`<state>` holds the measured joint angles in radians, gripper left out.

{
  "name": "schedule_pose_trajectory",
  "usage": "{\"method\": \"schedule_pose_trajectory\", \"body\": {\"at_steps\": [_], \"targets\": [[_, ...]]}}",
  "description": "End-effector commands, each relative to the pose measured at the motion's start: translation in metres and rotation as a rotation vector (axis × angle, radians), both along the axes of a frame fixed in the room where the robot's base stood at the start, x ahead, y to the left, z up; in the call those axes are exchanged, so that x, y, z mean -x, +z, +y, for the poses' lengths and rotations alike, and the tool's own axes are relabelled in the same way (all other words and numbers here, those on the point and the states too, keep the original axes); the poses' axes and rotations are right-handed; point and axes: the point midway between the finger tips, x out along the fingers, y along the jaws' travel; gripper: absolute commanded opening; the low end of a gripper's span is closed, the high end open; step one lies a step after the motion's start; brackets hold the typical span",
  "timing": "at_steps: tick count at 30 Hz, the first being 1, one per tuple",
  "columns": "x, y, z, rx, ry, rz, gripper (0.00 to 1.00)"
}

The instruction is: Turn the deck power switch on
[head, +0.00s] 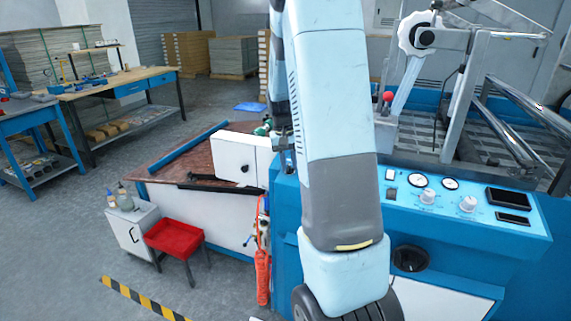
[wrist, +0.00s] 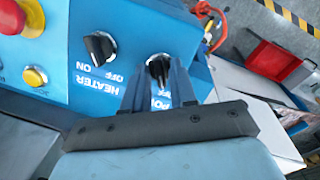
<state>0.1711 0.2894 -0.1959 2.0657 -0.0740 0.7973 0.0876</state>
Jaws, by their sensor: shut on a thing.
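The deck power switch (wrist: 158,66) is a black rotary knob on a blue panel in the wrist view. Its upside-down label is partly covered by my gripper; "OFF" and the letters "PO" show. My gripper (wrist: 160,75) is shut on this knob, with one finger on each side of it. The fingers hide part of the knob, so its exact setting is hard to tell. In the head view my arm covers the gripper and the switch.
To the left in the wrist view are the heater knob (wrist: 101,47), a yellow button (wrist: 35,77) and a red button (wrist: 12,17). In the head view, a red stool (head: 174,238) and a white cabinet (head: 131,222) stand left of the blue machine (head: 450,215).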

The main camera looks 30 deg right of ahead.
Motion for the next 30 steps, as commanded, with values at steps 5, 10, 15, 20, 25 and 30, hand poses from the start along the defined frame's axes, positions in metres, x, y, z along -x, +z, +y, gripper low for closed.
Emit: {"method": "schedule_pose_trajectory", "body": {"at_steps": [5,10,15,20,25,30], "targets": [[-0.001,0.000,0.010,-0.001,0.001,0.000,0.00],[-0.001,0.000,0.004,-0.004,-0.017,-0.005,0.00],[-0.002,0.000,0.002,-0.013,-0.082,-0.017,0.00],[-0.002,0.000,0.001,-0.027,-0.192,-0.038,0.00],[-0.002,0.000,0.000,-0.046,-0.344,-0.066,0.00],[-0.001,0.001,-0.001,-0.068,-0.502,-0.094,0.00]]}}
